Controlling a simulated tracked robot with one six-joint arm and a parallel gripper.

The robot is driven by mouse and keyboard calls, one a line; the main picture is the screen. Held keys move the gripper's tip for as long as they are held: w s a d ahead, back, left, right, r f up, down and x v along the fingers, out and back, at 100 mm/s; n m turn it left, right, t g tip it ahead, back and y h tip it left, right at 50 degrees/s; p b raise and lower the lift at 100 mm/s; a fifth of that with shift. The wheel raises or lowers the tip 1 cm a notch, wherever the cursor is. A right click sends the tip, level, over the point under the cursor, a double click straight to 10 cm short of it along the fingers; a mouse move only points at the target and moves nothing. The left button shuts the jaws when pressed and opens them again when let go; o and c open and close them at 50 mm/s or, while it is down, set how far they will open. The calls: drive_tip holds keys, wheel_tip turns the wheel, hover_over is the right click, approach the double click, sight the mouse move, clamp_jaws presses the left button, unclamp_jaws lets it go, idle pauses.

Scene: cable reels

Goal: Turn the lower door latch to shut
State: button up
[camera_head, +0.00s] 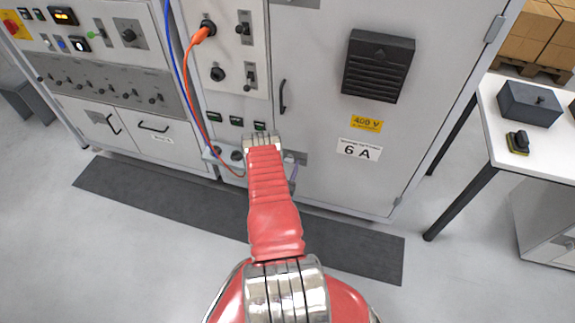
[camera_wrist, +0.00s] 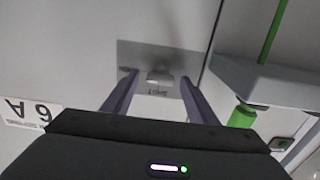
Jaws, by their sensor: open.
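The lower door latch (camera_wrist: 159,77) is a small light grey knob on a darker grey plate (camera_wrist: 135,56), seen in the wrist view. In the head view, part of the plate (camera_head: 297,157) shows just right of my arm; the knob is hidden there. The plate sits low on the large grey cabinet door (camera_head: 330,205). My gripper (camera_wrist: 157,78) is open, with one finger on each side of the knob in the wrist view. It holds nothing. I cannot tell whether the fingers touch the knob.
A green rod or cable (camera_wrist: 272,35) and a green plug-like part (camera_wrist: 242,116) are close to the right in the wrist view. An orange cable (camera_head: 188,85) hangs left of my arm. A white table (camera_head: 500,140) stands at the right. The floor in front is clear.

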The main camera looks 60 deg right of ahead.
drive_tip(key=shift+c, duration=0.4)
drive_tip(key=c, duration=0.9)
drive_tip(key=shift+a, duration=0.2)
drive_tip(key=shift+c, duration=0.4)
drive_tip(key=shift+d, duration=0.1)
